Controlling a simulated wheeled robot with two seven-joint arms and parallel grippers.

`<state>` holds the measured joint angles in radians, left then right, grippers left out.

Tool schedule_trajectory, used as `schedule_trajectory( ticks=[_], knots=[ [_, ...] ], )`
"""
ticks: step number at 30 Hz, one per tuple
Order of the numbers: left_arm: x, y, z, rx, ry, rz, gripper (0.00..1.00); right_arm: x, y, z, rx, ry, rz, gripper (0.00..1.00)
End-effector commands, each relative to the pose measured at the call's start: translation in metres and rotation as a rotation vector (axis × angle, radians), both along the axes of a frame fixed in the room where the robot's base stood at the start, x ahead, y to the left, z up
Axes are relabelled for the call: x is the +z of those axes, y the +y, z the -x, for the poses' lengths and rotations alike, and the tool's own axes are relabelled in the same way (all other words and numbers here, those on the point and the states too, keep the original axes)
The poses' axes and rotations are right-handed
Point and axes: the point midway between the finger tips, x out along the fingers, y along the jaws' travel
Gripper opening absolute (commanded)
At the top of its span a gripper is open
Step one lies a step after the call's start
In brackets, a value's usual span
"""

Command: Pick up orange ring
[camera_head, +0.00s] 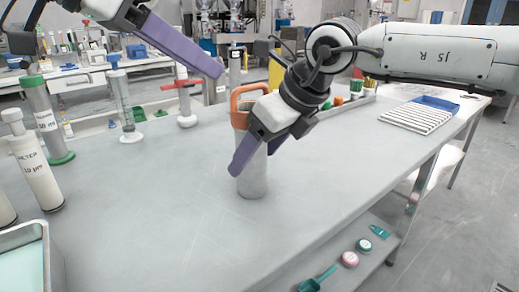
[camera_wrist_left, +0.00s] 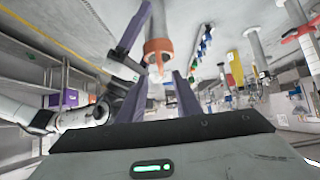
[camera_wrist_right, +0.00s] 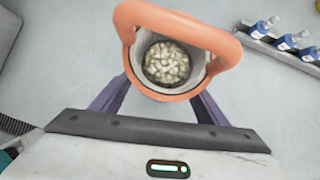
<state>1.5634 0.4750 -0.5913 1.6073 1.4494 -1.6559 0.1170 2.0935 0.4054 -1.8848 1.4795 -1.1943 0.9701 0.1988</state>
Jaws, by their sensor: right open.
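The orange ring (camera_head: 243,92) sits at the top of an upright grey cylinder (camera_head: 252,178) on the table. In the right wrist view the ring (camera_wrist_right: 220,42) surrounds a cup holding pale beans (camera_wrist_right: 167,63), with a raised loop like a handle. My right gripper (camera_head: 252,158) is open, with purple fingers on either side of the cylinder below the ring; contact cannot be told. My left gripper (camera_head: 216,68) is open and empty, up and to the left of the ring. The left wrist view shows the ring (camera_wrist_left: 158,47) ahead, beyond its fingers.
Tall labelled cylinders (camera_head: 36,165) and a metal tray (camera_head: 45,245) stand at the left. A white ribbed rack (camera_head: 415,120) lies at the right. The table front is clear.

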Motion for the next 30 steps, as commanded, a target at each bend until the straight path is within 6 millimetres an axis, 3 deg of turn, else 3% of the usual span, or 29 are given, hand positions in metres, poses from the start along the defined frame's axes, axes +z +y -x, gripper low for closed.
schedule_trajectory(
  ticks=[1, 10, 21, 30],
  knots=[
    [0.0, 0.0, 0.0, 0.0, 0.0, 0.0, 0.31, 0.0, 0.0, 0.0, 0.0, 0.0, 0.0, 0.65],
    [0.0, 0.0, 0.0, 0.0, 0.0, 0.0, 0.31, 0.0, 0.0, 0.0, 0.0, 0.0, 0.0, 0.15],
    [0.027, -0.013, 0.004, 0.001, -0.088, -0.197, 0.31, 0.0, 0.0, 0.0, 0.0, 0.0, 0.0, 0.15],
    [-0.006, -0.035, -0.021, 0.003, -0.09, -0.21, 0.31, 0.001, 0.0, 0.0, 0.0, -0.001, -0.001, 0.15]
  ],
)
